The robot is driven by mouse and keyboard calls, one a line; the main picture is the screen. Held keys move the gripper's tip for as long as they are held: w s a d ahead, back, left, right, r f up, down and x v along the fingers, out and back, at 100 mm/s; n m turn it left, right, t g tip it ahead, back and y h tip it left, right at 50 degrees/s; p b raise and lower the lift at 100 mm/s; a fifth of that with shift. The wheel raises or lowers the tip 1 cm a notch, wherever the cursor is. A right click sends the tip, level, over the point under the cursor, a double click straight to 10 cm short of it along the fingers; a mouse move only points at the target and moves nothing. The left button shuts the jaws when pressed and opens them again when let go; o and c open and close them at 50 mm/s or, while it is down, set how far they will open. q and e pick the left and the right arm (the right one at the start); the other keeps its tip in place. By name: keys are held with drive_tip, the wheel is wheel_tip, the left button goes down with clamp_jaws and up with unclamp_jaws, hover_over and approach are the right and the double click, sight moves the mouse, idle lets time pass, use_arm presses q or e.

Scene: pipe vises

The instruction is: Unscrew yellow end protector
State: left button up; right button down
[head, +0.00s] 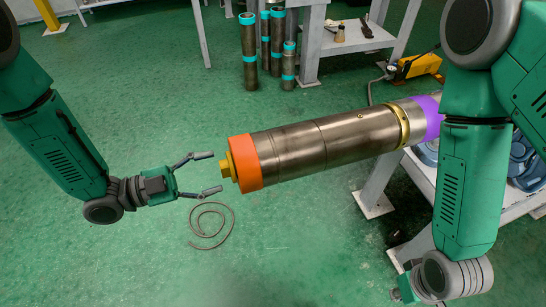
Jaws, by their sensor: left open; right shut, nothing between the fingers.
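The yellow end protector (228,166) is a small yellow plug with a stepped tip at the left end of a large metal pipe (325,147). An orange band (247,162) sits right behind it. My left gripper (213,173) is open, with one finger above and one below the height of the protector. Its fingertips are close to the protector; whether they touch it, I cannot tell. My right arm hangs at the right side, in front of the pipe's far end. I cannot make out the fingers of the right gripper.
The pipe has a yellow ring (403,124) and a purple band (429,116) towards the right. A coiled cable (211,224) lies on the green floor below the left gripper. Several upright pipes with teal bands (249,50) stand behind.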

use_arm(q)
drive_tip(key=shift+m, duration=0.9)
drive_tip(key=shift+x, duration=1.15)
clamp_jaws()
drive_tip(key=shift+a+n+p, duration=0.1)
drive_tip(key=shift+n+p, duration=1.2)
drive_tip(key=shift+n, duration=5.8)
